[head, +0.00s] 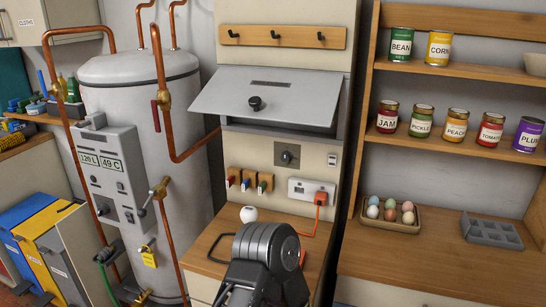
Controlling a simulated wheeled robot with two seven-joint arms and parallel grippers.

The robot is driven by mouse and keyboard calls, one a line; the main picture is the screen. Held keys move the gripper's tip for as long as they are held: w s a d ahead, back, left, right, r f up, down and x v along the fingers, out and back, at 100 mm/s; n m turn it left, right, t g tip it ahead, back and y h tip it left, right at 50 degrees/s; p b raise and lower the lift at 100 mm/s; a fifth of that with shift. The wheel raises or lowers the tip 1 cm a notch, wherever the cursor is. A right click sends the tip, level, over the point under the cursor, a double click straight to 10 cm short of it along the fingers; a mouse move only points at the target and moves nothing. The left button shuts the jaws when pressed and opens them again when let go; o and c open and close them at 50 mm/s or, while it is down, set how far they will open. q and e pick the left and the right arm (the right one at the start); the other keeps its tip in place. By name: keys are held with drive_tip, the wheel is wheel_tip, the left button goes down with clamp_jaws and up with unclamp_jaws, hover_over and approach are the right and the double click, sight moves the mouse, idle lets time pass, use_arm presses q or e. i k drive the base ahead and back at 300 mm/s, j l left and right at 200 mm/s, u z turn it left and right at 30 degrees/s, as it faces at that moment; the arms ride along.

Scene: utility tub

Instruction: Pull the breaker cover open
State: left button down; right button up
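The breaker cover (305,98) is a light grey flap with a dark round knob (255,103) near its middle and a dark slot above it. It is tilted outward from its top edge, and its lower edge stands away from the grey box (285,130) behind it. The box's inside is mostly hidden by the cover. A dark, rounded link of one of my arms shows at the bottom centre, well below the cover. No fingertips can be made out, and nothing of mine touches the knob.
A hook rail (283,37) is above the cover. Below are a dark switch (287,155), coloured tags and an outlet with an orange plug (320,198). A water tank with copper pipes (165,120) stands left. Shelves of cans and jars (460,70) stand right.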

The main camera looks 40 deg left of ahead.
sight(306, 98)
drive_tip(key=i+l, duration=0.4)
drive_tip(key=i+l+u, duration=0.15)
drive_tip(key=i+l, duration=0.25)
drive_tip(key=l, duration=0.15)
drive_tip(key=u, duration=1.75)
